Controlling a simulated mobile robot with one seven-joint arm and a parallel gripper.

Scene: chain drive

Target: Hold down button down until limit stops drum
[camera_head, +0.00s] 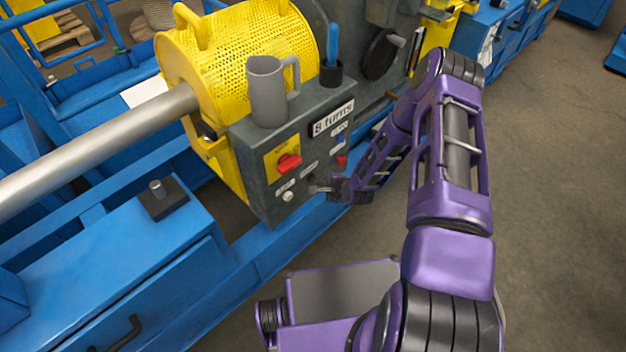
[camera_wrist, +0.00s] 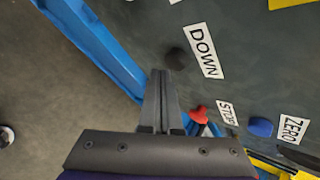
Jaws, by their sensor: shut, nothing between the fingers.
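The black down button (camera_wrist: 176,58) sits on the grey panel next to the white DOWN label (camera_wrist: 204,50) in the wrist view. My gripper (camera_wrist: 161,73) is shut and empty, its tips close to the down button, a little below and left of it. I cannot tell whether they touch it. In the head view my gripper (camera_head: 317,188) is at the lower front of the grey control box (camera_head: 262,210), and the down button is not clear there. A sign on the box reads "8 turns" (camera_head: 333,118). I cannot make out the drum or limit.
The red STOP button (camera_wrist: 199,113) and blue ZERO button (camera_wrist: 261,127) are close to the gripper's right side. A grey mug (camera_head: 268,92) and a black pen cup (camera_head: 331,73) stand on top, beside a yellow mesh guard (camera_head: 235,65).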

